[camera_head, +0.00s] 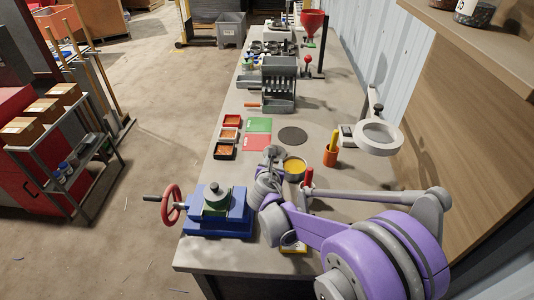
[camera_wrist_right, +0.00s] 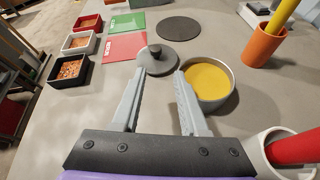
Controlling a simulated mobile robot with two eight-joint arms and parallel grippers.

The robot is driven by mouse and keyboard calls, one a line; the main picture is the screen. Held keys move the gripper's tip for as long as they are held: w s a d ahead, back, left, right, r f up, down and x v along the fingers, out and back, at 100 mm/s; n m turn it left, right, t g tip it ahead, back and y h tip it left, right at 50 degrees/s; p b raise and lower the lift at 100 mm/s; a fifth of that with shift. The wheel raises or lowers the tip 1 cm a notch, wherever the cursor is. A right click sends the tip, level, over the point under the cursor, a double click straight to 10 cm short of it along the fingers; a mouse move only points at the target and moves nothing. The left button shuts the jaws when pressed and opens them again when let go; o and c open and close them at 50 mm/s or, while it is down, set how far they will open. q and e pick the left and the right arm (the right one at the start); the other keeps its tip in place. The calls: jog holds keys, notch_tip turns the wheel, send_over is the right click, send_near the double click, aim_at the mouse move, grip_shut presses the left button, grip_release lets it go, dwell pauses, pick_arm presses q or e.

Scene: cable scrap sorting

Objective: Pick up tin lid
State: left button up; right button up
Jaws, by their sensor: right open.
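The tin lid, a grey disc with a dark knob (camera_wrist_right: 157,60), lies on the bench in the right wrist view, left of the open tin (camera_wrist_right: 209,82) with yellow contents. My right gripper (camera_wrist_right: 160,76) is open and empty. Its two fingers point at the lid, with the tips close to its near edge and the knob just beyond them. In the head view my right gripper (camera_head: 273,154) is left of the tin (camera_head: 294,168); it largely hides the lid there. My left gripper is not in view.
Three small trays (camera_head: 228,135) of scrap and green (camera_head: 258,125) and red (camera_head: 257,143) mats lie to the left. A dark round pad (camera_head: 292,136) lies beyond the tin. An orange cup (camera_head: 331,155) and a magnifier lamp (camera_head: 379,137) stand right. A blue vise (camera_head: 218,215) stands near-left.

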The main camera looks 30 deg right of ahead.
jog(key=shift+n, duration=0.9)
jog(key=x, duration=0.6)
jog(key=shift+w+a, duration=0.15)
jog(key=shift+w, duration=0.5)
jog(key=p+x, duration=0.1)
jog(key=x, duration=0.4)
jog(key=shift+w+f, duration=0.15)
jog(key=shift+w, duration=0.05)
jog(key=shift+t, duration=0.3)
grip_shut()
